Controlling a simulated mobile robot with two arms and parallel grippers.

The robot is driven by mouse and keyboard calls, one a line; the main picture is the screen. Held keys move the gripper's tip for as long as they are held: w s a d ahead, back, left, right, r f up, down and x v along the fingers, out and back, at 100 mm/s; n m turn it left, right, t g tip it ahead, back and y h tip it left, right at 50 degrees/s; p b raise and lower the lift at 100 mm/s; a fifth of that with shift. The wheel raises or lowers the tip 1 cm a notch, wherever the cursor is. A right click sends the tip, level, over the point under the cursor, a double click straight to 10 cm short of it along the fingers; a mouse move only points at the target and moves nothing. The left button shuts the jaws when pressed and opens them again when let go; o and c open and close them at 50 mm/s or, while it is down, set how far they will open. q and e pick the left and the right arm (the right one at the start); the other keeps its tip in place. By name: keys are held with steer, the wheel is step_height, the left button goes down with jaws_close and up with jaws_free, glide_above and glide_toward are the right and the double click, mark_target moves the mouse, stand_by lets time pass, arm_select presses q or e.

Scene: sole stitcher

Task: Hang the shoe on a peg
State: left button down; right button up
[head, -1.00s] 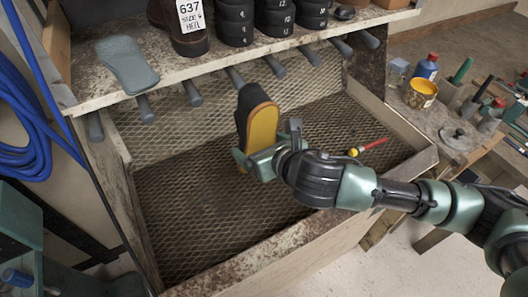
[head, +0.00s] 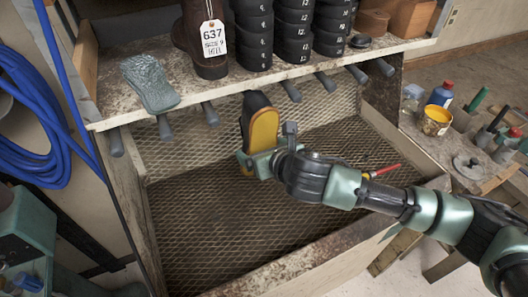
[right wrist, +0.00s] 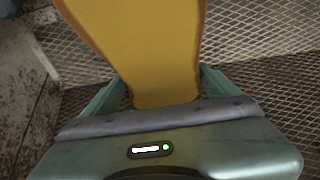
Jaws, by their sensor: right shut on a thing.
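The shoe (head: 262,128) is dark with a yellow-orange sole facing me. It is upright just below the shelf edge, in front of the row of pegs. My right gripper (head: 262,158) is shut on its lower end; the sole also fills the upper middle of the right wrist view (right wrist: 145,45). Grey pegs stick out under the shelf, among them one left of the shoe (head: 210,114) and one right of it (head: 290,90). The stretch of peg row behind the shoe's top is hidden, and I cannot tell whether shoe and peg touch. My left gripper is not in view.
The shelf (head: 105,108) above holds a grey sole-shaped piece (head: 150,84), a tagged brown boot (head: 205,45) and black stacks (head: 253,30). Below is a mesh-lined bin (head: 210,235) with a red-handled tool (head: 385,170). A cluttered bench (head: 465,175) stands right.

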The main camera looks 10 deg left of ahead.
steer(key=shift+w, duration=0.1)
stand_by(0.3)
steer(key=o, duration=1.4)
steer(key=shift+a+f, duration=0.1)
steer(key=shift+f, duration=0.05)
steer(key=shift+o, duration=0.2)
steer(key=b+v, duration=0.1)
steer(key=v, duration=0.6)
steer(key=shift+s+r+b, duration=0.2)
steer(key=shift+r+b, duration=0.1)
steer(key=shift+d+f, duration=0.1)
steer(key=shift+d, duration=0.1)
